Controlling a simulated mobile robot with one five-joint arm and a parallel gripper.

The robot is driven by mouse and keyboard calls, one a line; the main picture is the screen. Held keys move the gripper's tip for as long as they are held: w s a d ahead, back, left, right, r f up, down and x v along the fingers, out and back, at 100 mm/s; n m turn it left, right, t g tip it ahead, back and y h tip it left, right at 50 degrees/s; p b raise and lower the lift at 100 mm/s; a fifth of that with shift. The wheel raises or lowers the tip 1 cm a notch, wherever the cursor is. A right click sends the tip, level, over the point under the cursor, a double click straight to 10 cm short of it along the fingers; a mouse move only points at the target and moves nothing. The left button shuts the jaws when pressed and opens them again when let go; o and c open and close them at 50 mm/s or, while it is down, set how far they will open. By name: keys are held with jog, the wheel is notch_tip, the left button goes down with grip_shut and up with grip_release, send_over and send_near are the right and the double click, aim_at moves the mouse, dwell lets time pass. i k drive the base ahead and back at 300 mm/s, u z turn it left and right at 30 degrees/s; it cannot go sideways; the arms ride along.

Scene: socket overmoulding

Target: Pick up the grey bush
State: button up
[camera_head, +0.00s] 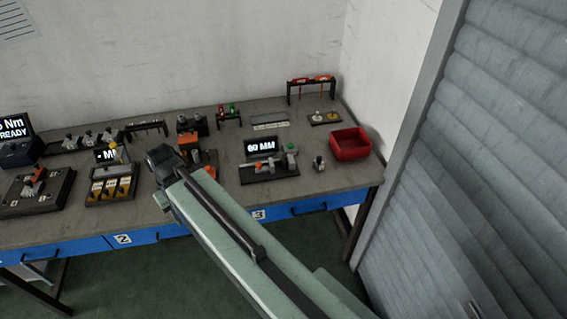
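A small grey piece (319,163), which may be the grey bush, stands upright on the bench, just left of the red bin. It is too small to make out its shape fully. Other small grey pieces stand at the back left of the bench, so I cannot be sure which one is the bush. My green arm reaches in from the lower right over the bench's front edge. Its dark end (162,156) is over the bench, well left of the grey piece. The fingers cannot be made out, and nothing held is visible.
The bench (226,165) carries a fixture with a "60 MM" display (262,147), a red bin (349,144), a tool rack (311,82) and several other fixtures on the left. A wall stands behind. A grey shutter (510,150) rises at the right.

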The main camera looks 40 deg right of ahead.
aim_at(285, 159)
jog(key=z, duration=1.2)
jog(key=k, duration=0.25)
